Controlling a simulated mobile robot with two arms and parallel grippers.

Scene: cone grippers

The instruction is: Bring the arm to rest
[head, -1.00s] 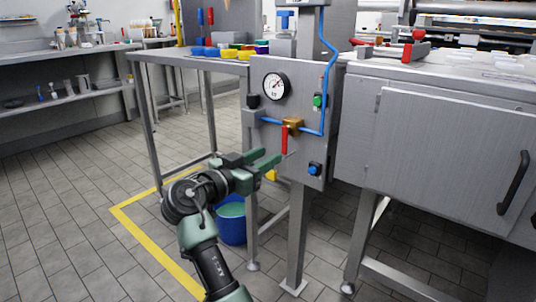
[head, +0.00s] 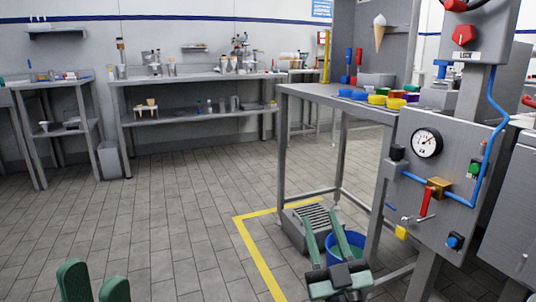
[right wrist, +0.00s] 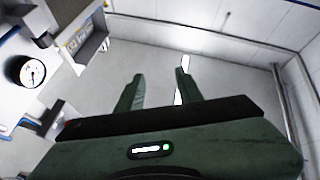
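My right gripper (head: 322,222) is at the bottom middle-right of the head view. Its two green fingers are spread and point up in the picture, with nothing between them. In the right wrist view its fingers (right wrist: 158,82) also stand apart and empty. My left gripper (head: 94,268) shows at the bottom left edge, with two green fingertips apart and nothing seen between them; the rest of it is out of the picture. The red lever (head: 427,202) on the grey panel (head: 455,150) hangs down, slightly tilted, clear of both grippers.
A blue bucket (head: 360,240) and a grey grated box (head: 303,222) stand on the floor by my right gripper. A steel table (head: 310,90) with coloured lids is behind. Yellow tape (head: 255,258) marks the floor. The tiled floor at left is open.

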